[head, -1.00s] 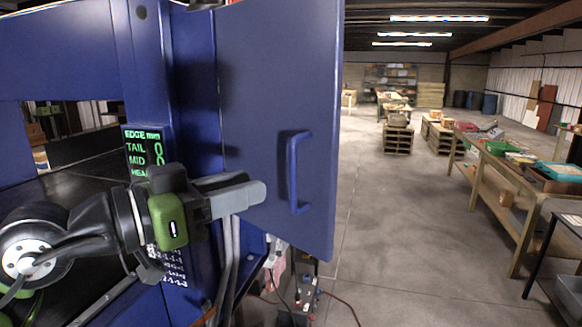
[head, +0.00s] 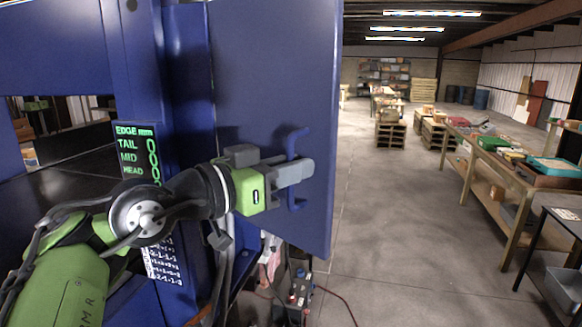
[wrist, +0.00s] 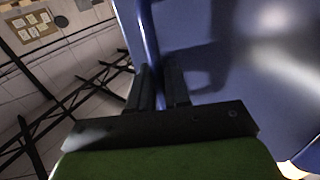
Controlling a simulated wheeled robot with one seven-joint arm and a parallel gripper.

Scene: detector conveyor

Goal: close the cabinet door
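The blue cabinet door (head: 262,75) stands open, its panel reaching out toward the right in the head view. Its blue bar handle (head: 293,142) is upright near the door's free edge. My gripper (head: 298,174) is at the middle of the handle and covers part of it. In the wrist view the handle bar (wrist: 147,35) runs down between the two dark fingers of my gripper (wrist: 159,86), which sit close on either side of it. The door face (wrist: 225,60) fills the right of that view.
The blue cabinet frame (head: 140,60) with a green-lit display (head: 137,150) is left of the door. Cables and a box (head: 298,290) are on the floor below the door. The floor right of the door is clear up to a workbench (head: 490,180).

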